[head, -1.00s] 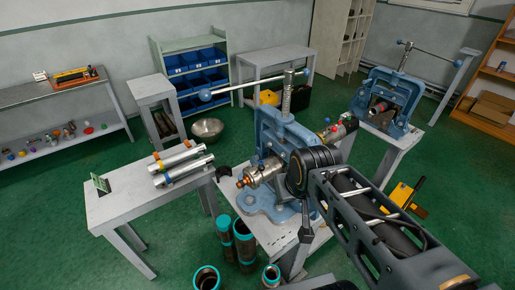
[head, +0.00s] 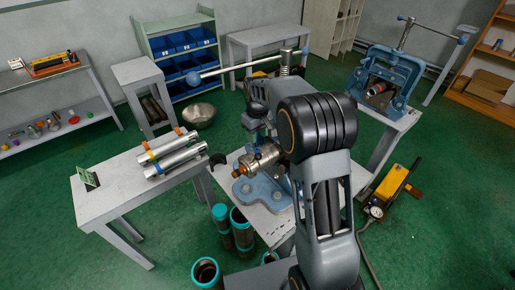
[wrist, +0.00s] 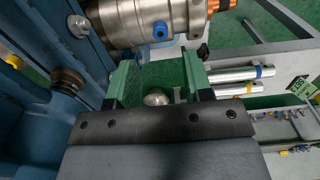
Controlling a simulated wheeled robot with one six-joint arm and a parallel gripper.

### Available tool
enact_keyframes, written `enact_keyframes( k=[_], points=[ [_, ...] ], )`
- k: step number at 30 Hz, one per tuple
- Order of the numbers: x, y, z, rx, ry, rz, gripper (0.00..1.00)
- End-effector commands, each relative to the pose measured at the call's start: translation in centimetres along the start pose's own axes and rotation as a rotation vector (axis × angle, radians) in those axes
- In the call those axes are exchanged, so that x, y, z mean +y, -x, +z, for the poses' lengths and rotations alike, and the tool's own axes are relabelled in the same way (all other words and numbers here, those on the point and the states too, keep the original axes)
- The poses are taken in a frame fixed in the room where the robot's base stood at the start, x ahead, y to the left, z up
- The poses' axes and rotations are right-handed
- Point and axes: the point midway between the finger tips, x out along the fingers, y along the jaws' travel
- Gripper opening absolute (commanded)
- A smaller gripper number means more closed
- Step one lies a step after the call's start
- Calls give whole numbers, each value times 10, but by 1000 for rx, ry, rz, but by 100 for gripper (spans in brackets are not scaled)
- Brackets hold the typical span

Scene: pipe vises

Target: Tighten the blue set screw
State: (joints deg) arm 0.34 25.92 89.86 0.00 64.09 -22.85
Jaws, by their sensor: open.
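The blue set screw (wrist: 161,30) shows in the wrist view as a small round blue head with a dark centre. It sits on the side of a metal cylinder (wrist: 130,22) with a copper-coloured end. In the head view this cylinder (head: 262,158) is held in the blue vise (head: 262,190), which my arm partly hides. My gripper (wrist: 159,62) is open, with its two green fingers apart. The screw appears just beyond the fingertips, between them in the picture. Nothing is gripped. I cannot make out the screw in the head view.
The vise's long handle (head: 245,69) crosses above the cylinder. A side table (head: 112,191) with two silver cylinders (head: 178,156) stands to the left. Open pipes (head: 241,229) stand on the floor in front. A second vise (head: 388,78) and a yellow pump (head: 386,188) are at right.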

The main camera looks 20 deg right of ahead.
Motion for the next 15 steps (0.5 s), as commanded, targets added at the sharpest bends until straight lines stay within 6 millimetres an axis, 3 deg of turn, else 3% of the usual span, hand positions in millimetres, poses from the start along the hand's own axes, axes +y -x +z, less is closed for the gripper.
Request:
enact_keyframes(
  k=[9,15],
  points=[
    [-1,-45,0,-6,3,-2,46],
    [0,-63,-1,-4,3,-2,46]
  ],
)
